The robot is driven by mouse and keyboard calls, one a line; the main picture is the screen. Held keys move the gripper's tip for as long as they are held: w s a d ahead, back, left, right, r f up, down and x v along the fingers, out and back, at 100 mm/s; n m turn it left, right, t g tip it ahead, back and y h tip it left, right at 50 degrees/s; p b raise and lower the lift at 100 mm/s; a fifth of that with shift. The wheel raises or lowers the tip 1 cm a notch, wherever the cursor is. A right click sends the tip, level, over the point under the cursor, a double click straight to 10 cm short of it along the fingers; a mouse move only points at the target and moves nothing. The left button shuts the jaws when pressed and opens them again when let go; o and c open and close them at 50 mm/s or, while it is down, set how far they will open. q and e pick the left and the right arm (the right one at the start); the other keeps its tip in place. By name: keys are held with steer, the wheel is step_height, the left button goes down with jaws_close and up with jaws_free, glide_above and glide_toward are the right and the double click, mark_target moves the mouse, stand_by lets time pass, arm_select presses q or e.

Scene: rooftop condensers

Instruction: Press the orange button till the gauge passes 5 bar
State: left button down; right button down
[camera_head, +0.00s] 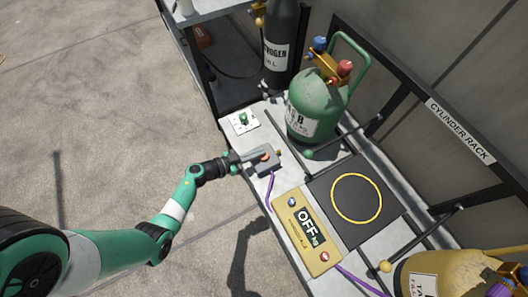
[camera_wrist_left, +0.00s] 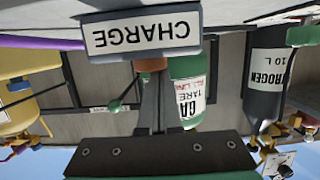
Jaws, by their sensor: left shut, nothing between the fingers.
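The orange button (camera_head: 265,156) sits on a small grey box (camera_head: 268,167) on the bench edge. In the left wrist view, which is upside down, the orange button (camera_wrist_left: 152,65) shows partly behind a plate reading CHARGE (camera_wrist_left: 142,34). My left gripper (camera_head: 258,157) reaches in from the left with its fingers shut and empty, their tips at or very near the button. The shut fingers also show in the left wrist view (camera_wrist_left: 158,80). I cannot tell whether they touch or press the button. No pressure reading is legible in either view. My right gripper is not in view.
A yellow scale display reading OFF (camera_head: 310,228) and a black scale plate (camera_head: 325,190) lie right of the box. The dark nitrogen cylinder (camera_head: 280,45) stands farther back.

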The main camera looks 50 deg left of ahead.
arm_select(q)
steer(key=shift+f, duration=0.1)
stand_by(0.4)
stand_by(0.3)
steer(key=r+p, duration=0.2)
steer(key=p, duration=0.1)
steer(key=s+r+p, duration=0.1)
steer(key=r+p, duration=0.2)
steer(key=shift+a+r+p, duration=0.15)
steer(key=shift+p, duration=0.2)
steer(key=f+p+v, duration=0.1)
steer(key=p+v, duration=0.2)
steer(key=v, duration=0.6)
steer(key=shift+p, duration=0.4)
